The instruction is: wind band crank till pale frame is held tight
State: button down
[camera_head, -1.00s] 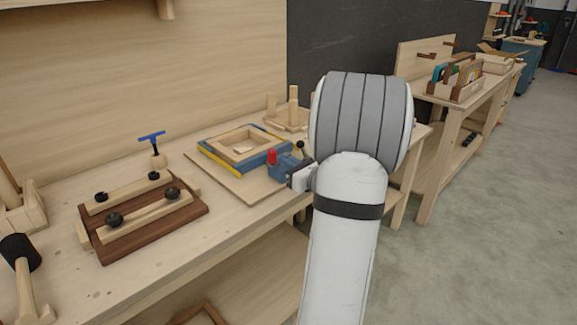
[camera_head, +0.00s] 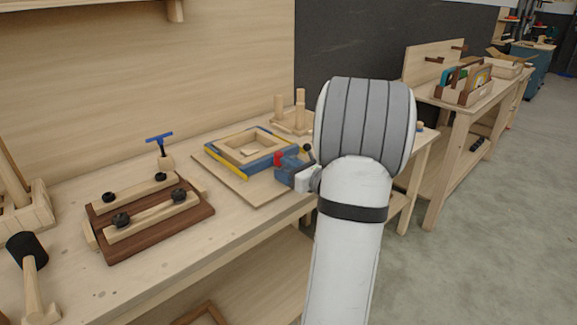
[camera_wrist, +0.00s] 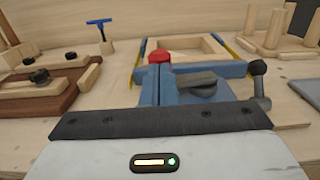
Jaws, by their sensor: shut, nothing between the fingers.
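The pale wooden frame (camera_head: 246,152) lies flat on a board, with blue and yellow strips along its sides. My arm partly hides the gripper in the head view.
A dark board with pale bars and black knobs (camera_head: 150,215) lies left on the bench. A blue T-handle (camera_head: 160,140) stands behind it. Pegs on a stand (camera_head: 295,118) rise behind the frame.

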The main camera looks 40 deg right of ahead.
jog(key=shift+w, duration=0.5)
dwell(0.4)
jog(key=s, duration=0.8)
jog(key=shift+d, duration=0.3)
jog(key=shift+a, duration=0.1)
